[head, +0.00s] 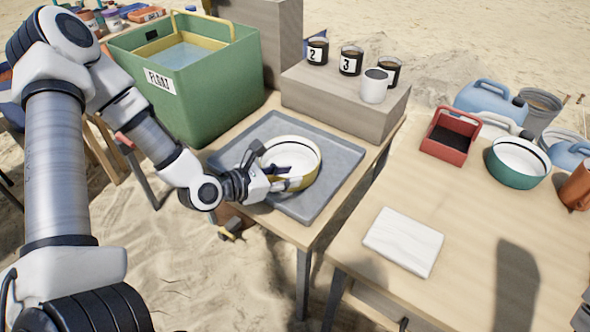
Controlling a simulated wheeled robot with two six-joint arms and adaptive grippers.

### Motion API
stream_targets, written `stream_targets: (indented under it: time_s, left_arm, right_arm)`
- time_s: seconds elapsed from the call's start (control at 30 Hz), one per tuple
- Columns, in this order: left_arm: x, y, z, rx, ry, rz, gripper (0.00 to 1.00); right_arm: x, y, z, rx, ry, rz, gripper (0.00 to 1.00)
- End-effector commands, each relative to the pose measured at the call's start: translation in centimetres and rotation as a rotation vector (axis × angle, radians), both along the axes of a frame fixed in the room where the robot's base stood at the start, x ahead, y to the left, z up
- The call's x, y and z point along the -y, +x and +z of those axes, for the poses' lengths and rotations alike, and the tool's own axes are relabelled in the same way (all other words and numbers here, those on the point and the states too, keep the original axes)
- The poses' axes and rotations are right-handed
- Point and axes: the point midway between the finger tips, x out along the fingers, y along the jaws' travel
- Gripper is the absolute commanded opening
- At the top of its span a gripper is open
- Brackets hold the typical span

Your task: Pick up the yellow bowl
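The yellow bowl (305,182), with a pale inside and a dark line near its rim, stands upright in a grey tray (317,206) on the left table. My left gripper (284,178) is at the bowl's near left rim, with finger parts overlapping the rim and the inside of the bowl. The fingers and the wall overlap in this view, so I cannot tell whether they are closed on it. My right gripper is not in view.
A green FLOAT bin (205,95) with water stands behind the tray. A raised block (335,100) holds numbered dark cups and a white cup (374,86). The right table has a red caddy (450,134), a green bowl (518,162) and a white cloth (403,241).

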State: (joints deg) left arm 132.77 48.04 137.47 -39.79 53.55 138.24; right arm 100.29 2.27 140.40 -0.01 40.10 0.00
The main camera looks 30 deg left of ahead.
Motion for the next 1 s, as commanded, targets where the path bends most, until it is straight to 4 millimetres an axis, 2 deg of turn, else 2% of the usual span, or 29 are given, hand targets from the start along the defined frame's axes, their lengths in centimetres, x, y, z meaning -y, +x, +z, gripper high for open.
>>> stream_targets:
  time_s: [0.17, 0.43, 0.7, 0.8, 1.0]
  left_arm:
    - [0.6, 1.2, -0.8, 0.000, 0.005, -0.005, 0.32]
    - [1.9, 4.6, -2.6, -0.002, 0.006, -0.006, 0.32]
    - [2.1, 5.0, -2.6, -0.002, 0.001, -0.002, 0.32]
    - [2.1, 5.0, -2.6, -0.002, 0.001, -0.002, 0.00]
    - [2.1, 5.0, -2.6, -0.002, 0.002, -0.002, 0.00]
  right_arm:
    - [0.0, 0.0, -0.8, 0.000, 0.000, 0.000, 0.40]
    - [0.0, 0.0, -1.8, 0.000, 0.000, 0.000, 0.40]
    - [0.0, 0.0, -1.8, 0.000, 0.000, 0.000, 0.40]
    - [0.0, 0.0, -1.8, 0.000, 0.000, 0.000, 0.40]
    - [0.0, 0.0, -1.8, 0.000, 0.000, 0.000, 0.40]
